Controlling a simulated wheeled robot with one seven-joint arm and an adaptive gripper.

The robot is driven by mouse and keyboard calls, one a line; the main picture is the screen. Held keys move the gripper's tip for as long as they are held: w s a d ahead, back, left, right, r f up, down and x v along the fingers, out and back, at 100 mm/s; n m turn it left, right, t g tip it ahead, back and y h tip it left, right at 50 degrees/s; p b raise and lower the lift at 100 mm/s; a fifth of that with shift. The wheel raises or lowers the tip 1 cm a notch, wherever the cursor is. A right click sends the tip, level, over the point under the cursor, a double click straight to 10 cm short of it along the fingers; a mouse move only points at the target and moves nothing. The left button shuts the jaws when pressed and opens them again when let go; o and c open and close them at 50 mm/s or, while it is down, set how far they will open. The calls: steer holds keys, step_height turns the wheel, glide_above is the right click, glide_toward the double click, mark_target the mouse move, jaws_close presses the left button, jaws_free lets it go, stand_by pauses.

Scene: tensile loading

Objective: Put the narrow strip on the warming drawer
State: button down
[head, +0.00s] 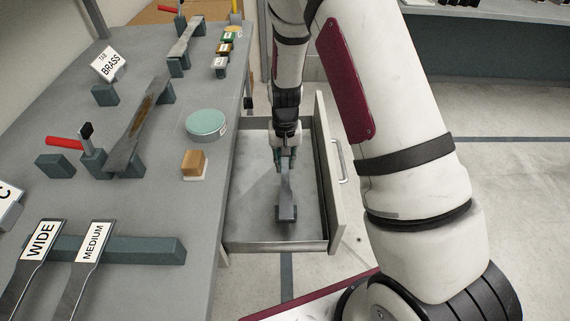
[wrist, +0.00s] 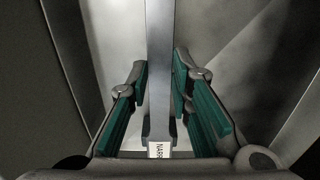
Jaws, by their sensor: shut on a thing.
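The narrow strip (head: 286,189) is a thin grey metal bar within the open drawer's outline. In the wrist view the strip (wrist: 160,75) runs lengthwise between my fingers, with a label reading "NARR" at its near end. My gripper (head: 285,158) points down over the drawer and is shut on the strip; its green finger pads (wrist: 160,80) flank it. The warming drawer appears to be the pulled-out drawer (head: 250,218) beside the bench. A dark block (head: 287,214) is at the strip's near end. I cannot tell whether the strip touches the drawer floor.
The drawer's front panel (head: 328,170) stands close right of my gripper.

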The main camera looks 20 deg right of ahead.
mark_target(285, 166)
steer(key=shift+f, duration=0.75)
steer(key=shift+f, duration=0.2)
steer(key=c, duration=1.4)
jaws_free()
steer(key=shift+c, duration=0.2)
step_height(285, 166, up, 13)
steer(key=shift+f+p, duration=0.2)
steer(key=shift+p, duration=0.2)
